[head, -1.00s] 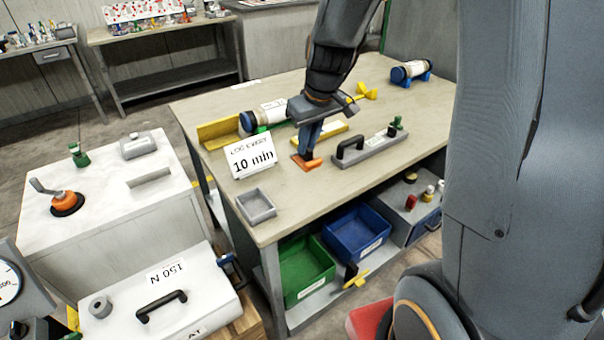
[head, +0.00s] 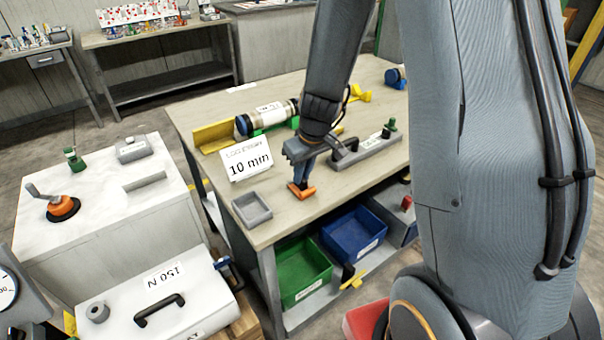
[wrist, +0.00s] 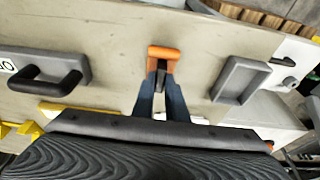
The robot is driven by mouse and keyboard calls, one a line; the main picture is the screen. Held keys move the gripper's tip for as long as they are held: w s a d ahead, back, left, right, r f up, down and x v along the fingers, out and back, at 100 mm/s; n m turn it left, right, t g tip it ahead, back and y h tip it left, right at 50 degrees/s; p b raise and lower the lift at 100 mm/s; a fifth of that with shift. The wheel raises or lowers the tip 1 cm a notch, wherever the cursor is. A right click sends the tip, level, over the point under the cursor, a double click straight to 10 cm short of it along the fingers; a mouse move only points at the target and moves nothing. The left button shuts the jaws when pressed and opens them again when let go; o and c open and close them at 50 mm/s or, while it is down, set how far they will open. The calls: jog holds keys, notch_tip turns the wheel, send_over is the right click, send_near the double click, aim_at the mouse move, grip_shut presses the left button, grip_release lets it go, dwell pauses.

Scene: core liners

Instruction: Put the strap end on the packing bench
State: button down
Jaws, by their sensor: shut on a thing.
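The strap end (head: 301,190) shows as a small orange U-shaped piece with a dark part in its middle. It also shows in the wrist view (wrist: 164,54) at the fingertips. My gripper (head: 303,177) is shut on it, with blue-grey fingers pointing down. The packing bench (head: 275,186) is the pale-topped table under it. The strap end is over the front part of the bench top, right of the small grey tray. It is at or just above the surface; I cannot tell if it touches.
The grey tray (head: 252,209) and the "10 min" sign (head: 246,158) stand left of my gripper. A grey block with a black handle (head: 365,148) is to the right. Green (head: 302,272) and blue (head: 354,235) bins sit below. The top between tray and handled block is otherwise clear.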

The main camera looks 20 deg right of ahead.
jog(key=shift+f, duration=0.15)
jog(key=c, duration=1.8)
grip_release()
jog(key=shift+o, duration=0.2)
jog(key=shift+r, duration=0.45)
jog(key=a+b+v, duration=0.1)
jog(key=b+v, duration=0.1)
jog(key=v, duration=0.9)
jog(key=s+f+m+g+h, duration=0.1)
jog(key=s+f+m, duration=0.2)
jog(key=s, duration=1.1)
jog(key=shift+f+m, duration=0.3)
jog(key=shift+f, duration=0.15)
